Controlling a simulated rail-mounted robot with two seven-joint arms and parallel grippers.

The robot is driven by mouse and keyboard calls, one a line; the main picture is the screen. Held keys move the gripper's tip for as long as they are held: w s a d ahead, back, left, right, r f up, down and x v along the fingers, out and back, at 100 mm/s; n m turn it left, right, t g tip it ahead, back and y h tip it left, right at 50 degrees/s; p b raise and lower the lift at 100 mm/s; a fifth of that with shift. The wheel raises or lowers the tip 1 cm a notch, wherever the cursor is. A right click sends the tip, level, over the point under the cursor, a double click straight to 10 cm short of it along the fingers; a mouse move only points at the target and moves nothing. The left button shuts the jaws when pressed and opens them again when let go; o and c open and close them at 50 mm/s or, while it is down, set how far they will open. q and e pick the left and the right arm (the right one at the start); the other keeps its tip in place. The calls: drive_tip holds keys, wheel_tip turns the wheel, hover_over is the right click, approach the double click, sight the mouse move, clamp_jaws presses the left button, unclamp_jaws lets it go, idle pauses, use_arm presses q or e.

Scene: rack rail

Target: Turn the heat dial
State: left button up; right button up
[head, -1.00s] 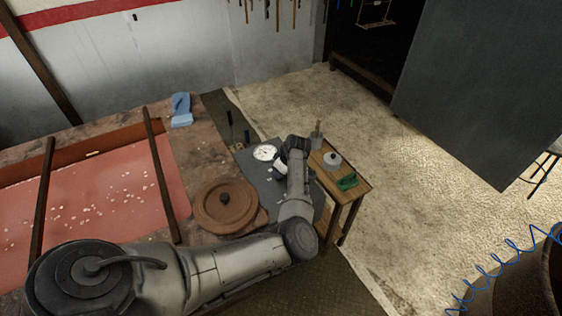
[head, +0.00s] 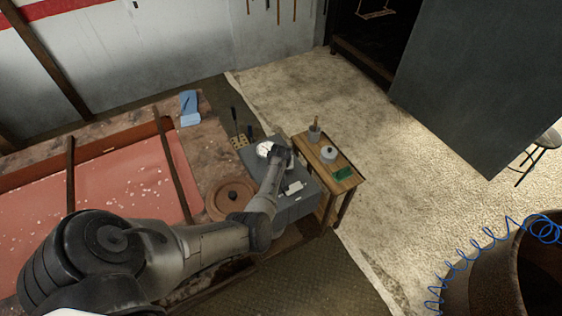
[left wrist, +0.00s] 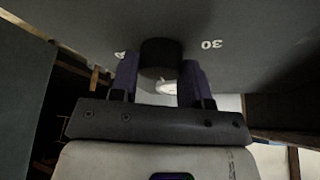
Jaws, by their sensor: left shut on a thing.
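The heat dial is a dark round knob (left wrist: 160,55) on a grey panel (left wrist: 95,30), seen in the left wrist view. A white "30" is printed to its right, and another white mark shows at its left. My left gripper (left wrist: 160,75) is shut on the knob, one finger on each side. A small white patch shows between the fingers just below the knob. In the head view my left gripper (head: 279,154) is at a grey box (head: 262,177), beside a white round gauge (head: 264,148). The gripper hides the knob there. My right gripper is not in view.
A round brown lid (head: 228,200) lies left of the box. A small wooden table (head: 318,160) to the right holds a grey pot (head: 329,154), a cup (head: 314,134) and a green item (head: 342,174). A blue cloth (head: 189,108) lies at the back left.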

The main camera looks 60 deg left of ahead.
use_arm(q)
drive_tip(key=m+t+p, duration=0.1)
drive_tip(key=m+p, duration=0.1)
drive_tip(key=m, duration=0.1)
drive_tip(key=shift+a+r+h, duration=0.1)
drive_tip(key=shift+r+h, duration=0.05)
drive_tip(key=shift+h, duration=0.15)
drive_tip(key=shift+m+h+p, duration=0.3)
drive_tip(key=shift+m+p, duration=0.1)
drive_tip(key=shift+m, duration=0.3)
drive_tip(key=shift+t, duration=0.3)
drive_tip(key=shift+f, duration=0.2)
drive_tip(key=o, duration=0.9)
